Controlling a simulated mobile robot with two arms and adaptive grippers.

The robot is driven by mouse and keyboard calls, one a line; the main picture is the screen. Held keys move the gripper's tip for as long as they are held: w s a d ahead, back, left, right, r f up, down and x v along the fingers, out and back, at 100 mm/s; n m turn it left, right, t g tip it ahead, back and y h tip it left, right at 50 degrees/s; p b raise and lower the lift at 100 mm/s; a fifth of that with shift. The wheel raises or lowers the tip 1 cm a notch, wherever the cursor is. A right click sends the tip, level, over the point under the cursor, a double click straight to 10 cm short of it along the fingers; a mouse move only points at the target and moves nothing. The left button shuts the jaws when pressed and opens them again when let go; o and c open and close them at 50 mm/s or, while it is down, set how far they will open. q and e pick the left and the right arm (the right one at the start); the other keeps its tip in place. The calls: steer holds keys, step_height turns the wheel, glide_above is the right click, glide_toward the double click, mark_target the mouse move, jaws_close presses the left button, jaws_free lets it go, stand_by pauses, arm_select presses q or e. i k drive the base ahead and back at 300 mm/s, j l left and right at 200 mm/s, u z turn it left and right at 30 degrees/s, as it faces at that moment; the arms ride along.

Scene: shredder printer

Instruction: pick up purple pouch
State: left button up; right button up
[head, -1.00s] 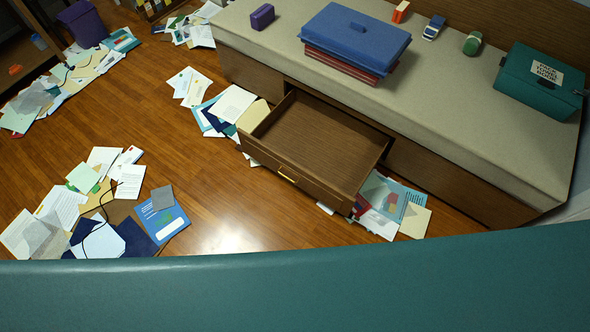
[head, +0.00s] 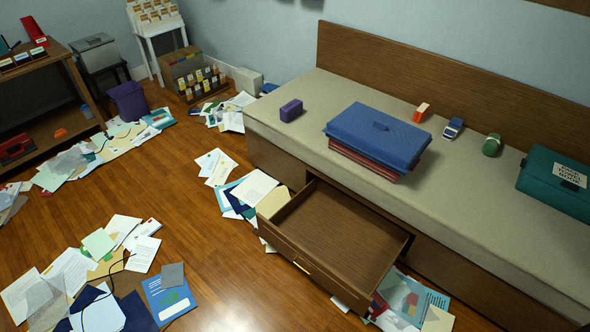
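A small purple pouch (head: 291,110) sits upright on the beige top of the long bench (head: 330,132), near its left end in the head view. It is to the left of a blue case (head: 378,134) and apart from it. Nothing covers the pouch. Neither my left nor my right gripper shows in the view.
The bench's drawer (head: 330,238) is pulled out and empty. Papers (head: 100,262) lie scattered on the wooden floor. A purple bin (head: 128,101) stands at the left. A teal box (head: 557,180) and several small items stand on the bench. Bare floor (head: 215,260) lies in front.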

mark_target(290, 111)
steer(key=i+j+u, duration=0.95)
steer(key=i+u, duration=0.25)
steer(key=i+j, duration=0.1)
steer(key=i, duration=0.6)
steer(key=i+j+u, duration=0.1)
steer(key=i, duration=0.65)
steer(key=i+z, duration=0.7)
steer(key=i+j+z, duration=0.15)
steer(key=z, duration=0.15)
steer(key=i, duration=0.1)
